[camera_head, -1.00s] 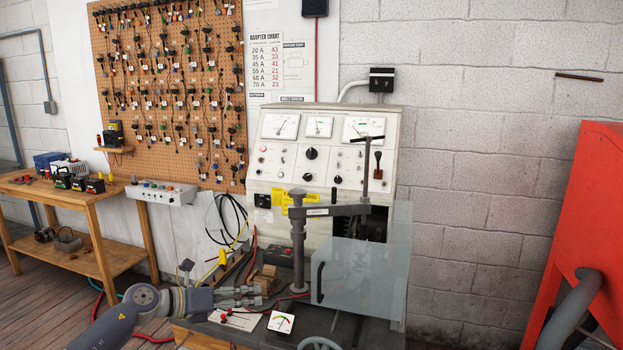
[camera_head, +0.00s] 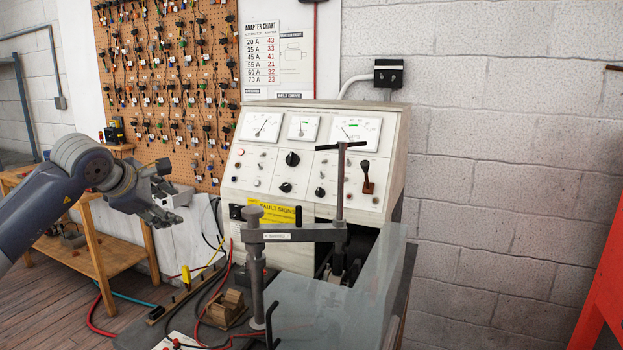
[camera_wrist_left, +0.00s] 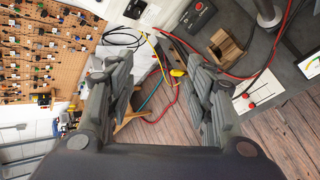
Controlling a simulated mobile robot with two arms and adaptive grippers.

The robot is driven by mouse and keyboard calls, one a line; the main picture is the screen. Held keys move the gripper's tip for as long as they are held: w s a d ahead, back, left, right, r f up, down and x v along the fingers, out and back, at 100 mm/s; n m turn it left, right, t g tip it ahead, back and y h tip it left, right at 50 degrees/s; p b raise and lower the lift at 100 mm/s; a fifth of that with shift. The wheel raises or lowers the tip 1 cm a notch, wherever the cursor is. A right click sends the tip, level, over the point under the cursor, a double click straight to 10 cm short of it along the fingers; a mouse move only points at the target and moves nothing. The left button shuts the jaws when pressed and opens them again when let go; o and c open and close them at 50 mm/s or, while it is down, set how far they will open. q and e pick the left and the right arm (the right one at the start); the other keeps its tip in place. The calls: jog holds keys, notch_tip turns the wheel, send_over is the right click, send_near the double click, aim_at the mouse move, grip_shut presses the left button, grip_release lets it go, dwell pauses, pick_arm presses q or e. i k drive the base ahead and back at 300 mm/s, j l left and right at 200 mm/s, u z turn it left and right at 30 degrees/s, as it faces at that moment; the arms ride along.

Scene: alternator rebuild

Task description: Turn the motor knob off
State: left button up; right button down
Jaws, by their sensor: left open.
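The grey test bench's sloped panel (camera_head: 238,170) stands in the middle of the head view. It carries a large black knob (camera_head: 292,159), a lower black knob (camera_head: 286,187) and a smaller black knob (camera_head: 319,192). Their labels are too small to read, so I cannot tell which is the motor knob. A lever with a reddish-brown base (camera_head: 367,187) sits at the panel's right. My left gripper (camera_head: 174,208) is open and empty, in the air left of the panel and apart from it. Its spread fingers also show in the left wrist view (camera_wrist_left: 153,72). My right gripper is out of view.
A clamp post (camera_head: 256,265) with a crossarm and T-handle (camera_head: 341,147) stands before the panel. A clear guard (camera_head: 340,305) covers the bench's right front. Wooden blocks (camera_head: 228,302) and loose cables lie at the left. A pegboard (camera_head: 170,90) hangs behind.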

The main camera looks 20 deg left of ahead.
aim_at(286, 188)
jog(key=i+l, duration=0.75)
jog(key=i, duration=0.2)
